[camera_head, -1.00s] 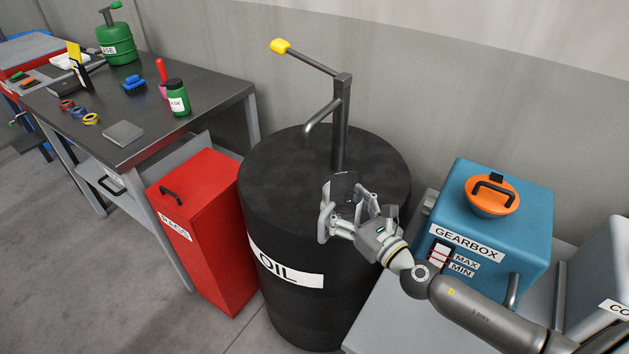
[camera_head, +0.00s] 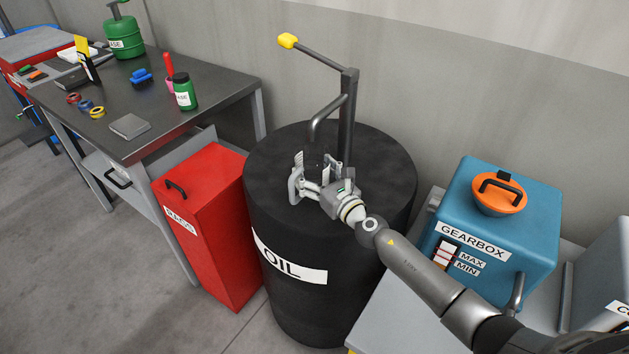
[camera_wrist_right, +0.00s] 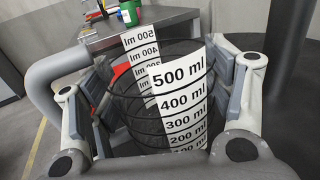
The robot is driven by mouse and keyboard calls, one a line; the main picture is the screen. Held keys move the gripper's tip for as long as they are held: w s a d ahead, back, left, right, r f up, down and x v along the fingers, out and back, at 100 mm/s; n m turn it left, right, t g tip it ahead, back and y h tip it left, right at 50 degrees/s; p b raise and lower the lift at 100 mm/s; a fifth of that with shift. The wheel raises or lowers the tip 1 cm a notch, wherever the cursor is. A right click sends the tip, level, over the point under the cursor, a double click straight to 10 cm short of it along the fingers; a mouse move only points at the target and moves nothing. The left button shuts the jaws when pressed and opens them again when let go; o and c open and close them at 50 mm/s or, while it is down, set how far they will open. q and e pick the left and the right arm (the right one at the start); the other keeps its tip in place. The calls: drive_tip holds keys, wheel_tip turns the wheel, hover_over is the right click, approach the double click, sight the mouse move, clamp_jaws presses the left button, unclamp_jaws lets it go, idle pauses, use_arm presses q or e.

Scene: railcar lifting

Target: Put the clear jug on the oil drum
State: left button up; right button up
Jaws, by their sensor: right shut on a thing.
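The black oil drum (camera_head: 268,205), labelled OIL, stands in the middle of the head view with a hand pump (camera_head: 347,125) on its top. My right gripper (camera_head: 312,178) is over the drum top, near the pump spout. It is shut on the clear jug, with a finger on each side. In the right wrist view the clear jug (camera_wrist_right: 181,105) shows dark rings and white ml scales. The jug is hard to make out in the head view, and I cannot tell whether its base touches the drum. My left gripper is out of view.
The blue gearbox (camera_head: 490,240) with an orange cap stands on a grey stand right of the drum. A red bin (camera_head: 205,225) is close on the left. A dark workbench (camera_head: 155,100) with several small items is further left. The wall is behind.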

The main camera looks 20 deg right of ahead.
drive_tip(key=shift+f, duration=0.75)
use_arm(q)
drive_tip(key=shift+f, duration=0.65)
use_arm(e)
drive_tip(key=shift+w+r, duration=0.1)
drive_tip(key=shift+f+b, duration=0.2)
drive_tip(key=shift+b, duration=0.2)
drive_tip(key=o, duration=1.1)
drive_tip(key=shift+c, duration=0.2)
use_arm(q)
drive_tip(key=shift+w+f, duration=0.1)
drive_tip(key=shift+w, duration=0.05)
use_arm(e)
drive_tip(key=shift+r, duration=0.15)
